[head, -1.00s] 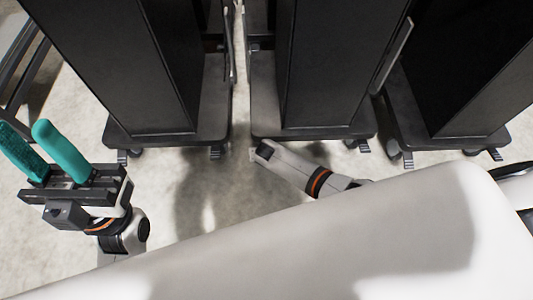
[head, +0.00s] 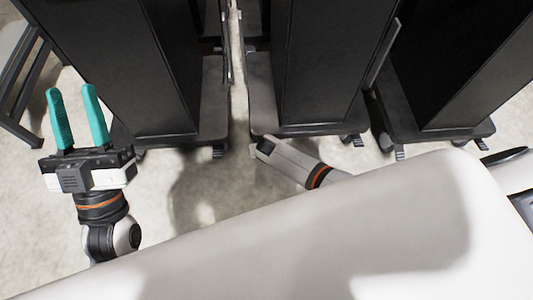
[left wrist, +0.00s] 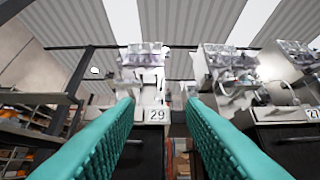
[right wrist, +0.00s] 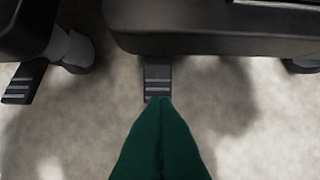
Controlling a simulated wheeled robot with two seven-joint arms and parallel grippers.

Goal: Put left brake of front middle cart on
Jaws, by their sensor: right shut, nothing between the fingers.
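The front middle cart (head: 322,70) is a tall black cabinet on a dark base. Its left brake (right wrist: 158,75) is a dark ridged pedal under the base edge in the right wrist view; in the head view my right arm hides it. My right gripper (right wrist: 158,103) has its green fingers shut and empty, with the tips at the pedal's outer end. I cannot tell whether they touch it. My left gripper (head: 72,90) is open and empty, with its teal fingers apart, in front of the left cart.
The left cart (head: 130,75) stands beside the middle cart across a narrow gap; its brake pedal (right wrist: 24,82) also shows in the right wrist view. The right cart (head: 455,80) stands at the right. A dark frame (head: 25,85) is at far left. The floor in front is clear.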

